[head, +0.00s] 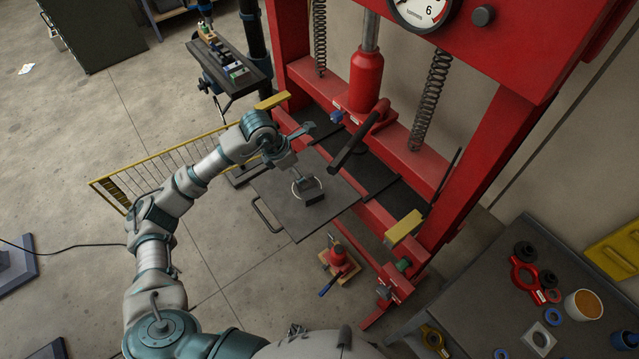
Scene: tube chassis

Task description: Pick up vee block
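A small dark block (315,198), which looks like the vee block, sits at the fingers of my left gripper (308,190), over a dark grey plate (285,212) in front of the red press. The gripper points down at it and covers part of it. The fingers are too small and too hidden to tell whether they are closed on the block, or whether the block rests on the plate or is off it. My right gripper is not in view.
The red press (366,80) stands just behind the plate, with a black bar (352,145) jutting toward it. A red bottle jack (338,257) stands below. A dark table (480,310) at lower right holds several parts.

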